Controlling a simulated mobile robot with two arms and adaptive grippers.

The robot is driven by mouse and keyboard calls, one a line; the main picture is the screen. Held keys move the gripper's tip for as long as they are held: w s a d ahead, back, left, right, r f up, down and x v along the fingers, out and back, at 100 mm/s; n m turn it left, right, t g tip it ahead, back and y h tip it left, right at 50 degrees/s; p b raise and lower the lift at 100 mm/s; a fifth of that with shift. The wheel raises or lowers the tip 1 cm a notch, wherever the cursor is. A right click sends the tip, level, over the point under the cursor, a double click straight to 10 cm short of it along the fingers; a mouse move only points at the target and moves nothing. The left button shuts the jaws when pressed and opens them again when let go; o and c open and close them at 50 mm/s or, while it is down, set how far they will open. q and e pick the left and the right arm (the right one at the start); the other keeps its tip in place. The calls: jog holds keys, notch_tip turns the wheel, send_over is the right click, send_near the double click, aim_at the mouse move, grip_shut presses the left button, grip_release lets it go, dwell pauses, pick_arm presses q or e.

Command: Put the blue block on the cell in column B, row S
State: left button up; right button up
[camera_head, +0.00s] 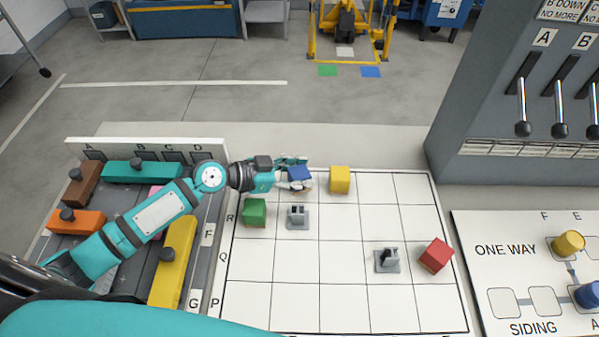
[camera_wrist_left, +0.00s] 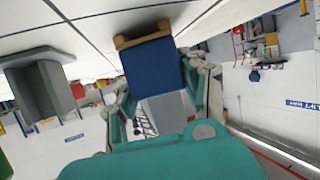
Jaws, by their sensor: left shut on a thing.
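The blue block (camera_head: 299,173) is between the fingers of my left gripper (camera_head: 294,179), which is shut on it. It is over the back row of the white lettered grid board (camera_head: 300,257), in the second column from the left; I cannot tell whether it touches the board. The blue block (camera_wrist_left: 155,68) also fills the middle of the left wrist view, held between the fingers of the left gripper (camera_wrist_left: 160,84). Row letters P, Q and R show on the board's left edge; the back row's letter and the column letters are not visible. My right gripper is not in view.
A yellow block (camera_head: 340,180) stands just right of the blue block. A green block (camera_head: 254,212), a red block (camera_head: 436,255) and grey fixtures (camera_head: 297,216) (camera_head: 387,260) are on the board. A tray of coloured pieces (camera_head: 146,144) is left; a lever cabinet (camera_head: 490,100) is right.

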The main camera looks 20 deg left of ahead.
pick_arm(q)
jog(key=o, duration=1.2)
jog(key=shift+c, duration=0.2)
jog(key=shift+r+p, duration=0.2)
jog(key=shift+p, duration=0.2)
jog(key=b+v, duration=0.1)
jog(key=v, duration=0.2)
jog(key=b+v, duration=0.1)
jog(key=v, duration=0.3)
jog(key=b+v, duration=0.1)
jog(key=v, duration=0.2)
jog(key=shift+s+a+f, duration=0.2)
jog(key=shift+s+a, duration=0.05)
jog(key=shift+s, duration=0.05)
jog(key=shift+s+a+r, duration=0.35)
jog(key=shift+a+r, duration=0.1)
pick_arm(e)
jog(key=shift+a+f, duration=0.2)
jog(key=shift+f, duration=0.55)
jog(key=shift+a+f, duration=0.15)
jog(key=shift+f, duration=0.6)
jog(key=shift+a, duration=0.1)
